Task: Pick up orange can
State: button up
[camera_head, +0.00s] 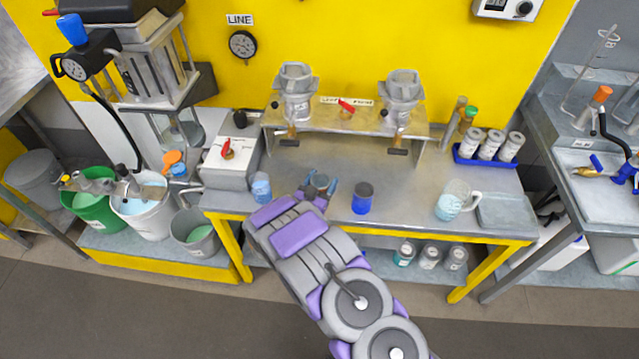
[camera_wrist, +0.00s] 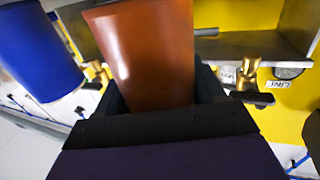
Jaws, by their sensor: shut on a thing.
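The orange can (camera_wrist: 145,50) fills the middle of the wrist view, between the two dark fingers of my gripper (camera_wrist: 155,98). My gripper is shut on it. In the head view my gripper (camera_head: 319,189) is over the front part of the metal bench, and the can shows only as a small brownish top between the fingers. I cannot tell whether the can touches the bench. A blue can (camera_head: 362,198) stands upright just right of my gripper, apart from it; it also shows at the left of the wrist view (camera_wrist: 38,52).
A clear cup with blue liquid (camera_head: 261,186) stands left of my gripper. A glass jug (camera_head: 454,200) stands right on the bench (camera_head: 410,190). A shelf with two metal funnels (camera_head: 296,90) is behind. A blue rack (camera_head: 489,157) holds jars. The bench between blue can and jug is clear.

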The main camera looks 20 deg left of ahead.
jog(key=shift+r, duration=0.85)
jog(key=shift+s+a+r+p, duration=0.2)
jog(key=shift+r+p, duration=0.05)
jog(key=shift+p, duration=0.1)
jog(key=s+r+p, duration=0.1)
jog(key=s+p, duration=0.1)
jog(key=s, duration=1.3)
jog(key=shift+s+a, duration=0.25)
jog(key=shift+a, duration=0.05)
